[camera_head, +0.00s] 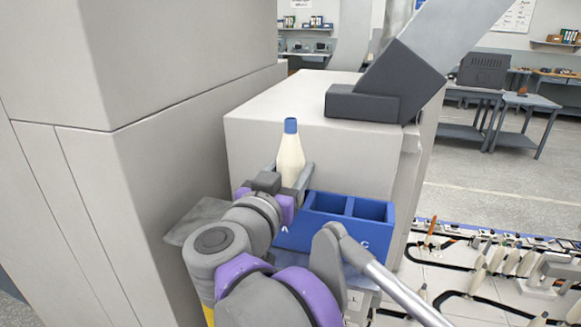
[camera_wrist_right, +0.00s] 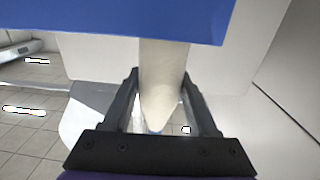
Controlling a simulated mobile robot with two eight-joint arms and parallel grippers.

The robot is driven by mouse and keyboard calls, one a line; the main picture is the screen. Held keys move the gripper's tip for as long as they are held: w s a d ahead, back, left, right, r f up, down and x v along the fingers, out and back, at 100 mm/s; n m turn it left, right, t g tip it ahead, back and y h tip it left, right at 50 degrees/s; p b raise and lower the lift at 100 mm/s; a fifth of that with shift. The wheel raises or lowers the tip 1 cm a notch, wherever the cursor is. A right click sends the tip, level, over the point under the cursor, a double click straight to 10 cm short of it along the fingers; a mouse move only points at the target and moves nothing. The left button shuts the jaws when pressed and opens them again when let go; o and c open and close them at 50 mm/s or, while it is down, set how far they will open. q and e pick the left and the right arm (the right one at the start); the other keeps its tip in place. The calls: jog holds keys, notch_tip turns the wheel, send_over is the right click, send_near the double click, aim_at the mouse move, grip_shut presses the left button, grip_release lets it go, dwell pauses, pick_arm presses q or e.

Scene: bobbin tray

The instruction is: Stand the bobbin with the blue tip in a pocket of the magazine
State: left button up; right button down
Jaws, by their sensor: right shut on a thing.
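The bobbin (camera_head: 291,158) is cream-coloured with a blue tip, and stands upright, tip up, in the head view. My right gripper (camera_head: 288,180) is shut on it, with one finger on each side. In the right wrist view the bobbin (camera_wrist_right: 162,85) shows inverted between the fingers of my right gripper (camera_wrist_right: 160,98). The magazine (camera_head: 322,237) is a blue box with open pockets along its top. The bobbin is at its left end. In the wrist view the wall of the magazine (camera_wrist_right: 120,18) hides the bobbin's base, so I cannot tell how deep it sits. My left gripper is out of view.
A large pale machine housing (camera_head: 310,150) stands right behind the magazine, and a tall pale cabinet (camera_head: 170,170) rises on the left. A dark grey angled block (camera_head: 395,85) sits on the housing. Several bobbins stand on a conveyor (camera_head: 480,275) at the right.

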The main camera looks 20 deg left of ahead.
jog(key=shift+f+b, duration=0.3)
jog(key=shift+f, duration=0.3)
dwell(0.3)
jog(key=shift+c, duration=0.5)
grip_release()
